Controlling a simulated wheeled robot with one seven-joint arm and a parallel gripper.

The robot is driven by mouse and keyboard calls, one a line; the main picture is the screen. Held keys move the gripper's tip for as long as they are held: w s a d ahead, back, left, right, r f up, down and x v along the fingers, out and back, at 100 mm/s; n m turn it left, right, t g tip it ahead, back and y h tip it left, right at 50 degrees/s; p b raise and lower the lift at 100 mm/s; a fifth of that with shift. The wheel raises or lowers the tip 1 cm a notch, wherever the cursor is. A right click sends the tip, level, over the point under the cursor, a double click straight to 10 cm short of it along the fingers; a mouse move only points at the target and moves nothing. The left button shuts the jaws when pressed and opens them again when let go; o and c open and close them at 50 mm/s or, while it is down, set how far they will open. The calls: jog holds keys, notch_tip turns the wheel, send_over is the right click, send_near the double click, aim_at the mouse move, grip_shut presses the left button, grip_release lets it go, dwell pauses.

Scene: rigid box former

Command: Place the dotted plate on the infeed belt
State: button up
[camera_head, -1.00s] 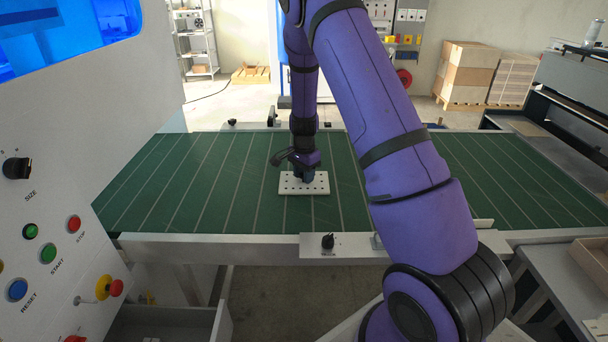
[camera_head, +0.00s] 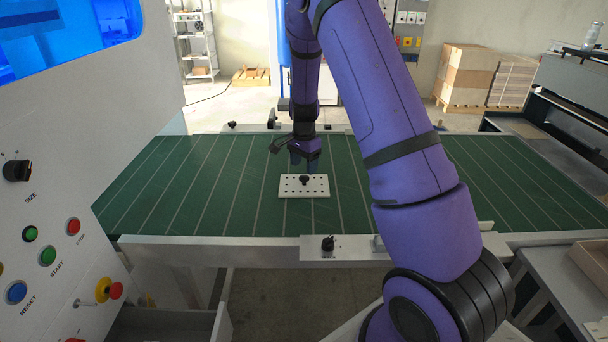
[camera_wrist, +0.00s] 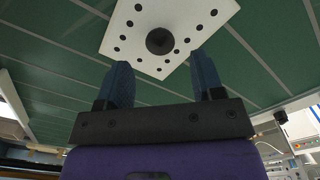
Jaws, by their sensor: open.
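The dotted plate (camera_head: 290,190) is white with black dots and a dark knob in its middle. It lies flat on the green infeed belt (camera_head: 230,195), near the belt's middle. My gripper (camera_head: 304,166) is open and empty just above and behind the plate in the head view. In the wrist view the plate (camera_wrist: 185,22) and its knob lie beyond the two blue fingers of my gripper (camera_wrist: 163,80), which stand apart with nothing between them.
A control panel (camera_head: 60,230) with buttons stands at the left. A pale front rail (camera_head: 220,248) with a black knob edges the belt. Stacked cartons (camera_head: 468,75) stand at the back right. The belt is bare on both sides of the plate.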

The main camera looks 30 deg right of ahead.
notch_tip(320, 180, up, 7)
notch_tip(320, 180, up, 10)
jog(key=n+t, duration=0.1)
jog(key=n, duration=0.2)
send_over(304, 176)
jog(key=s+a, duration=0.5)
jog(key=s+a+r+n+t+y, duration=0.1)
jog(key=s+a+r+n, duration=0.1)
jog(key=s+r, duration=0.25)
jog(key=s+a+r+n+t, duration=0.1)
jog(key=s+a+r+n, duration=0.2)
jog(key=s+r, duration=0.15)
jog(key=s+a+r+n+t, duration=0.1)
jog(key=s+n, duration=0.3)
jog(key=s, duration=0.6)
jog(key=s+a+r+n+t+h, duration=0.1)
jog(key=s+a+r+n, duration=0.2)
jog(key=s, duration=0.7)
jog(key=shift+s+a+r+n, duration=0.2)
jog(key=shift+s+a+n, duration=0.15)
jog(key=shift+a, duration=0.4)
jog(key=shift+a, duration=0.1)
